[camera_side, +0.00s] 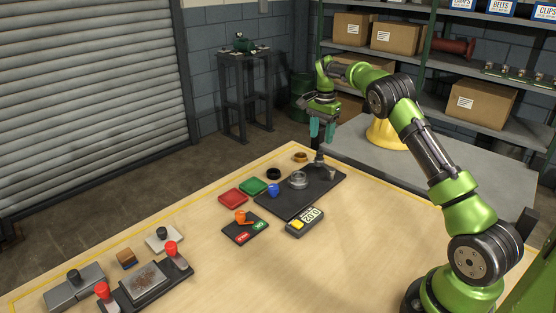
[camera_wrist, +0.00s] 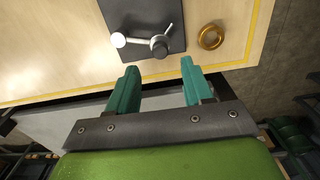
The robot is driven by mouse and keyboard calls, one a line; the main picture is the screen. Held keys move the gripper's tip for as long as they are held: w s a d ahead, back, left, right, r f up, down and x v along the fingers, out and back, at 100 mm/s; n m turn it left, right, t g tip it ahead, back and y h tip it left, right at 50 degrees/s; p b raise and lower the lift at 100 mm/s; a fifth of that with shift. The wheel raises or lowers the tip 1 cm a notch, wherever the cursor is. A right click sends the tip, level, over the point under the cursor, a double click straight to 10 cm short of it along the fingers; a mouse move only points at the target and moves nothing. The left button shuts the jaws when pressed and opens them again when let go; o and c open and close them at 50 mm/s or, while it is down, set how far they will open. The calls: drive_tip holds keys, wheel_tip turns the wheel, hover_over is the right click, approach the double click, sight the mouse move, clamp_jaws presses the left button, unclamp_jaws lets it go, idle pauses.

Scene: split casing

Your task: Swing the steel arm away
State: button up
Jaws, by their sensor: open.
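The steel arm (camera_side: 319,160) stands at the far right end of a dark plate (camera_side: 270,207). In the wrist view the steel arm (camera_wrist: 140,42) shows as a bar with a pale round end at left and a round pivot at right, with a thin rod rising from it. A round metal casing part (camera_side: 298,180) sits on the plate in the side view. My gripper (camera_side: 322,138) is open and empty, above the table's far edge near the steel arm. In the wrist view my fingers (camera_wrist: 159,66) are apart, just below the steel arm in the picture, with nothing between them.
A brass ring (camera_side: 300,157) lies close to the plate's far end. The table's right front is clear.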

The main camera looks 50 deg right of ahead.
wheel_tip(320, 180, up, 11)
idle(0.4)
idle(0.4)
